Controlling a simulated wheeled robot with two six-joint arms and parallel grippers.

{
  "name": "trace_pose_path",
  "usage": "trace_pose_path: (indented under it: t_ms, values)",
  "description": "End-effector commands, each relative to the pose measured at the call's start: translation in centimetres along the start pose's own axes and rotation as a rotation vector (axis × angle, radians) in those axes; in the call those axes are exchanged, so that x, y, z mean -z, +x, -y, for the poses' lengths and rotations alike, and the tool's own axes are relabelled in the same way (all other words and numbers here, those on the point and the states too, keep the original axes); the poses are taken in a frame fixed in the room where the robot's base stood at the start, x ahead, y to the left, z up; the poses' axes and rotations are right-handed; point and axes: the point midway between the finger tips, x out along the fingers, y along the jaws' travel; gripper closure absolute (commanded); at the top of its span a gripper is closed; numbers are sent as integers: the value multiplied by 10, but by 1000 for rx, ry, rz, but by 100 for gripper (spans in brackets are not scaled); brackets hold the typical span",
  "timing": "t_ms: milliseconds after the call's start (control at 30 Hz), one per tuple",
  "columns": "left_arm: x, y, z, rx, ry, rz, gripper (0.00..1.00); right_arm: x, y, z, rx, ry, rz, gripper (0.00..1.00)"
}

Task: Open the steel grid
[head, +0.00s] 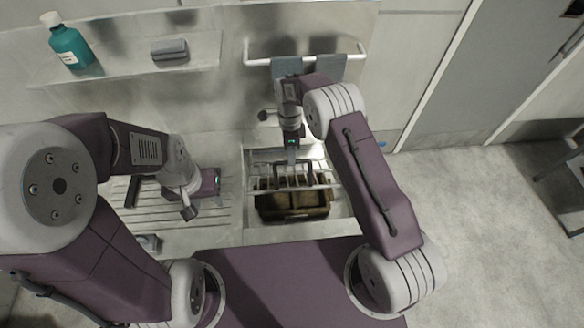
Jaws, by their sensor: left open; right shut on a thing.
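The steel grid (318,183) is a set of thin metal bars across the sink-like basin (340,208). Its bars stand over the back part of a brown crate-like thing (292,214) inside the basin. My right gripper (291,158) points down and is shut on the steel grid at its back middle; the jaws hide part of the bars. I cannot tell the grid's exact tilt. My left gripper (207,190) is open and empty over the ribbed drainboard, left of the basin and apart from the grid; its fingertips are hard to make out.
The ribbed drainboard (225,218) lies left of the basin. A white rail (352,56) with grey cloths (331,68) is on the wall behind. A shelf (118,68) holds a teal bottle (70,46) and a grey block (169,50). Open floor (480,215) lies to the right.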

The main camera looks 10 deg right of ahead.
Motion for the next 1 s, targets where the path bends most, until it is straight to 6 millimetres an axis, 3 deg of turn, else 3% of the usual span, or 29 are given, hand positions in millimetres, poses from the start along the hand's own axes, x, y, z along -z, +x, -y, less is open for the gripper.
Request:
trace_pose_path:
  t_ms: [33, 533, 567, 600, 633, 1000]
  values:
    - [0, 2, 0, 0, 0, 0, 58, 1, -3, 12, 35, 1, 4, 100]
    - [0, 3, 0, 0, 0, 0, 58, 1, -7, 15, 31, 1, 1, 100]
    - [0, 3, 0, 0, 0, 0, 58, 1, -7, 15, 31, 1, 1, 80]
    - [0, 3, 0, 0, 0, 0, 58, 1, -7, 14, 31, 1, 2, 69]
    - [0, 3, 0, 0, 0, 0, 58, 1, -7, 14, 30, 1, 2, 64]
    - [0, 2, 0, 0, 0, 0, 58, 0, -7, 13, 28, 0, 4, 64]
